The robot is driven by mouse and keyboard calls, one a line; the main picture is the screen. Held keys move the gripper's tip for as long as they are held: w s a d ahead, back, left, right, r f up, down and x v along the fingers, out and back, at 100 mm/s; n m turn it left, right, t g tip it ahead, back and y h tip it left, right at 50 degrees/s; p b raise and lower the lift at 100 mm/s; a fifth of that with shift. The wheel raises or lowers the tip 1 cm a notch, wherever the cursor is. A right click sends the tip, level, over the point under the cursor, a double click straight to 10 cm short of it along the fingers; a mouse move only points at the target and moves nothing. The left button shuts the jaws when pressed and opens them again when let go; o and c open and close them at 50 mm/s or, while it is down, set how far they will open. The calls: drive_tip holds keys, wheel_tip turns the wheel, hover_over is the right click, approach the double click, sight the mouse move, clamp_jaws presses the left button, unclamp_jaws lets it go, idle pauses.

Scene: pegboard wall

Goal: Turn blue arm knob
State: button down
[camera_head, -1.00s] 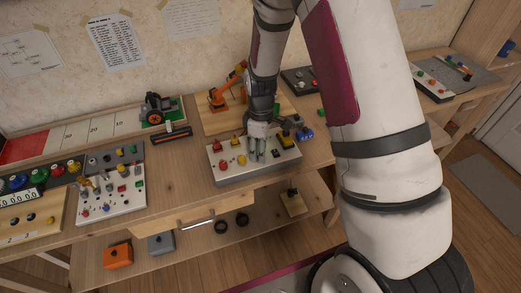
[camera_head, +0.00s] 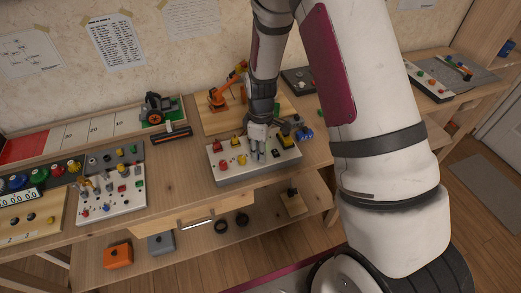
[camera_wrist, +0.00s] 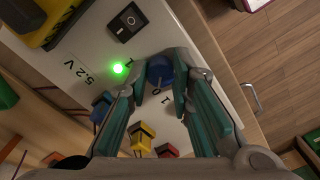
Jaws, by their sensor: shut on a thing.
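The blue knob (camera_wrist: 160,72) sits on a light panel (camera_wrist: 200,35) marked "I" and "0" around it. My gripper (camera_wrist: 157,90) is shut on the blue knob, one teal-padded finger on each side of it. In the head view my gripper (camera_head: 258,153) points down at the control panel (camera_head: 240,177) on the bench, and the knob is hidden there by the fingers. A green light (camera_wrist: 118,68) glows beside the knob, next to the text "5.2 V".
A black rocker switch (camera_wrist: 127,20) and blue, yellow and red connectors (camera_wrist: 140,137) are close to the fingers on the panel. A red knob (camera_head: 222,164) is at the panel's left. An orange toy arm (camera_head: 220,97) stands behind. Bare bench lies left of the panel.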

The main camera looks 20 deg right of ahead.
drive_tip(key=m, duration=0.8)
drive_tip(key=shift+s+m, duration=0.1)
drive_tip(key=shift+m, duration=0.3)
drive_tip(key=m, duration=0.4)
drive_tip(key=shift+m, duration=2.3)
drive_tip(key=c, duration=1.4)
unclamp_jaws()
